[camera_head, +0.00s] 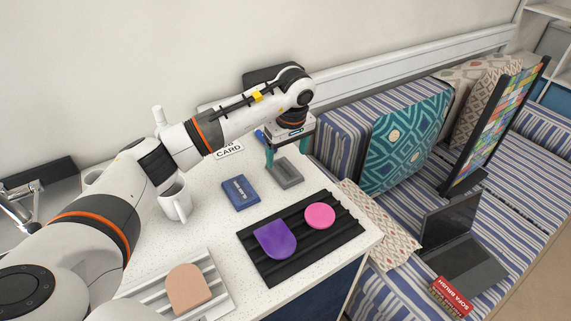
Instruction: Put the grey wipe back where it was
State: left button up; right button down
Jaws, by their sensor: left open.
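A small grey rectangular piece (286,174), which looks like a shallow tray or the grey wipe, lies on the white counter (345,173). I cannot tell whether it is one thing or a wipe lying in a holder. My left gripper (287,160) is open above its far end, with its teal fingers pointing down and spread apart. Nothing shows between the fingers. Whether the fingers touch the grey piece is unclear. My right gripper is not in view.
A blue labelled packet (240,193) lies left of the grey piece. A black ribbed rack (339,240) holds a purple piece (275,240) and a pink disc (320,215). A white mug (176,203), a CARD sign (229,152) and a white rack with a peach piece (186,290) stand nearby.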

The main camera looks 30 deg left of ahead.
aim_at(289, 175)
pick_arm(q)
notch_tip(289, 175, up, 7)
jog(key=b, duration=0.1)
jog(key=shift+s+d, duration=0.3)
jog(key=shift+d, duration=0.15)
jog(key=shift+r, duration=0.15)
